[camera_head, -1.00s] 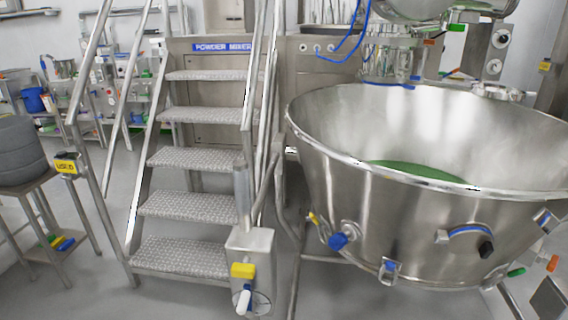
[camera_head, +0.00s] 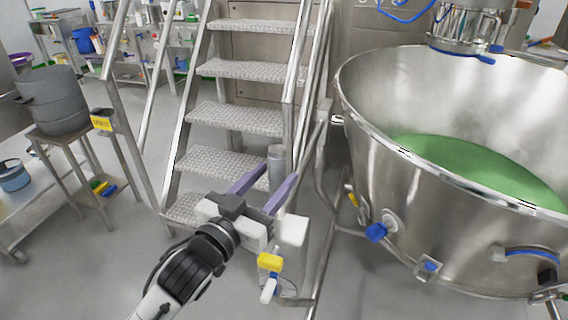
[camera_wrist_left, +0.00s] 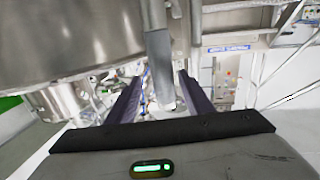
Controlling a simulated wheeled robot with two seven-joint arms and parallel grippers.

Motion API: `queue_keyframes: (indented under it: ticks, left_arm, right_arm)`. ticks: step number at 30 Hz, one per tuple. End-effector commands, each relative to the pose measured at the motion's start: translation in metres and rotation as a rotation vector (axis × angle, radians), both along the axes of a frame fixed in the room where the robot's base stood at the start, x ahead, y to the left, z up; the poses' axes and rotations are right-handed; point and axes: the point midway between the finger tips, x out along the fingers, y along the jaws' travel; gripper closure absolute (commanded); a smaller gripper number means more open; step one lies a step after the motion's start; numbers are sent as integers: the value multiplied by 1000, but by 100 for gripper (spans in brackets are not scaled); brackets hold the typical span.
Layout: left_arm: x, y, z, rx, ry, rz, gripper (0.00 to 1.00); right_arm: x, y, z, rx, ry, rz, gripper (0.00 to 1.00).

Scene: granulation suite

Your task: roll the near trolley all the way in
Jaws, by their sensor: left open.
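The large steel bowl (camera_head: 400,190) holds something green and stands at the right on a tubular frame (camera_head: 322,200), which I take to be the near trolley. An upright steel post (camera_head: 276,165) rises left of the bowl. My left gripper (camera_head: 281,172) has purple fingers spread apart, one to each side of the post as seen from my head. In the left wrist view the post (camera_wrist_left: 160,60) also shows between the fingers (camera_wrist_left: 160,92); I cannot tell whether they touch it. My left gripper hides most of the box under the post. My right gripper is not in view.
Steel steps (camera_head: 235,117) with handrails stand behind my left gripper. A grey drum (camera_head: 55,105) sits on a stand (camera_head: 75,145) at the left. Floor is clear at the lower left.

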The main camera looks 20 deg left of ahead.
Motion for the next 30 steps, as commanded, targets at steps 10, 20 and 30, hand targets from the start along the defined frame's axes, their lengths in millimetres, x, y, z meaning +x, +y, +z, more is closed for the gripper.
queue_keyframes:
  ticks: [10, 20, 30]
  left_arm:
    - [45, -10, -1, 0, 2, 0, 53]
    - [48, -11, -1, 1, 3, 0, 53]
    - [47, -13, -2, 0, 3, -3, 100]
  right_arm:
    - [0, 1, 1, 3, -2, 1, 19]
    - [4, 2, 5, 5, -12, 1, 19]
    - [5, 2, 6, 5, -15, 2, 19]
